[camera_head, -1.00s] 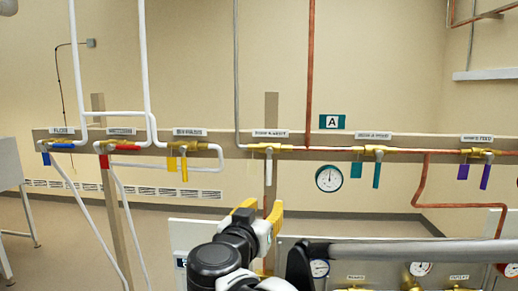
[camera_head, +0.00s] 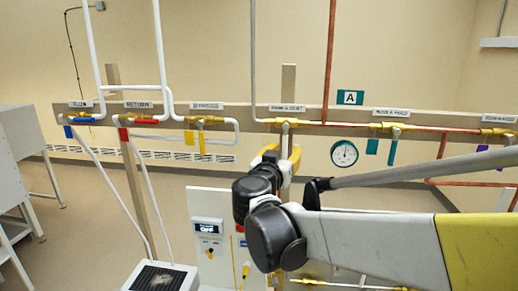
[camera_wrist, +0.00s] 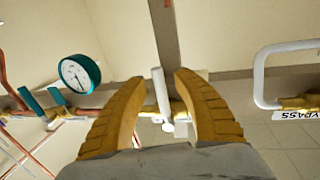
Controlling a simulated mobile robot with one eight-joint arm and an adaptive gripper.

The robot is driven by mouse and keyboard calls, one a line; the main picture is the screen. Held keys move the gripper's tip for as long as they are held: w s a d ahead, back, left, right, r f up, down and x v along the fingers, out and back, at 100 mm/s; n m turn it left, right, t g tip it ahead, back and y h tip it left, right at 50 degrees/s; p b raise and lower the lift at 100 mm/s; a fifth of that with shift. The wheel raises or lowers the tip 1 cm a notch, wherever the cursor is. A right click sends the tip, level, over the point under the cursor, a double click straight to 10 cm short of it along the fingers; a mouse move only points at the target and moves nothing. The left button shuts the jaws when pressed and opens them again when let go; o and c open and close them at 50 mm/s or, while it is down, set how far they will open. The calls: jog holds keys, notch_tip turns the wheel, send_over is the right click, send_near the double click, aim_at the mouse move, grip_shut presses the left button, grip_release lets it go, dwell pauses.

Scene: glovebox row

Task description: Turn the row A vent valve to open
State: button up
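The row A vent valve is a brass body on the pipe rail, under a white label (camera_head: 287,108) too small to read with certainty. Its white lever handle (camera_head: 285,135) hangs straight down, across the pipe. My gripper (camera_head: 281,155), with yellow fingers, is just below the valve, at the lever's lower part. In the wrist view, which is upside down, the white lever (camera_wrist: 160,92) stands between the two open fingers of my gripper (camera_wrist: 160,78). Gaps show on both sides of the lever, so neither finger appears to touch it.
A round teal gauge (camera_head: 344,153) hangs to the right of the valve. Teal-handled (camera_head: 393,150) and yellow-handled (camera_head: 201,141) valves flank it on the same rail. A white panel with an OFF display (camera_head: 208,228) stands below. A copper pipe (camera_head: 330,60) rises near the valve.

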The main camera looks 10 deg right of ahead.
grip_shut()
